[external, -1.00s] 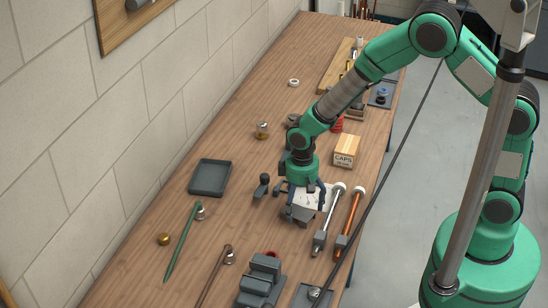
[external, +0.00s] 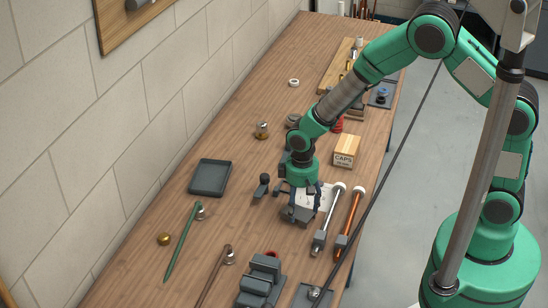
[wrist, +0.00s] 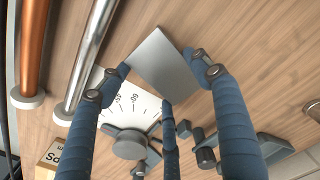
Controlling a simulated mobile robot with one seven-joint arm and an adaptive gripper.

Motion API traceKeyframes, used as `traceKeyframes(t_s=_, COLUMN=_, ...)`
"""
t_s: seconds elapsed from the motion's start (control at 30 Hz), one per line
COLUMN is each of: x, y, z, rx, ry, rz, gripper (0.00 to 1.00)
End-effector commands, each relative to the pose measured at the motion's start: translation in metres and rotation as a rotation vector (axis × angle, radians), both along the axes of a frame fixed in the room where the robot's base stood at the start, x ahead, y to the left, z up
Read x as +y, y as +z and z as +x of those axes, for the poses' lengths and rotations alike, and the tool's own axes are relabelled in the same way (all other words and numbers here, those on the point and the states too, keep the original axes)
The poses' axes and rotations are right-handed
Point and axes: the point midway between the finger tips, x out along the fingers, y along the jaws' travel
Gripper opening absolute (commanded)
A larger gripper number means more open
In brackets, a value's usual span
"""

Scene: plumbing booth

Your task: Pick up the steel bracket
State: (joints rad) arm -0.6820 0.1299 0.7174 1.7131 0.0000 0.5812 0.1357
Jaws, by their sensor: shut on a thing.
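The steel bracket (wrist: 163,62) is a plain grey metal piece with a flat face in the wrist view. It lies between my gripper's blue fingers, which touch its two sides. My gripper (wrist: 165,75) is shut on it, and a third finger is just below the bracket's lower edge in the picture. In the external view my gripper (external: 305,207) points down at the workbench, with the bracket (external: 298,215) at its fingertips. The bracket is low over the wood; I cannot tell whether it still touches it.
A steel pipe (external: 330,215) and a copper pipe (external: 349,224) lie to the right. A CAPS box (external: 346,151) stands behind. A grey tray (external: 210,178) is left, a vise (external: 262,280) in front. The far left bench is fairly clear.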

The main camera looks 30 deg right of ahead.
Motion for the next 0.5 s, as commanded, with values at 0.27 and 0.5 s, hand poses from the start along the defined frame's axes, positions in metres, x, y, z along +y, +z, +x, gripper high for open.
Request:
traceKeyframes(t_s=0.27, x=0.000, y=0.002, z=0.000, rx=-0.001, ry=0.000, rz=0.001, gripper=0.34)
traceKeyframes(t_s=0.5, x=0.001, y=0.021, z=0.001, rx=-0.003, ry=0.000, rz=0.002, gripper=0.34)
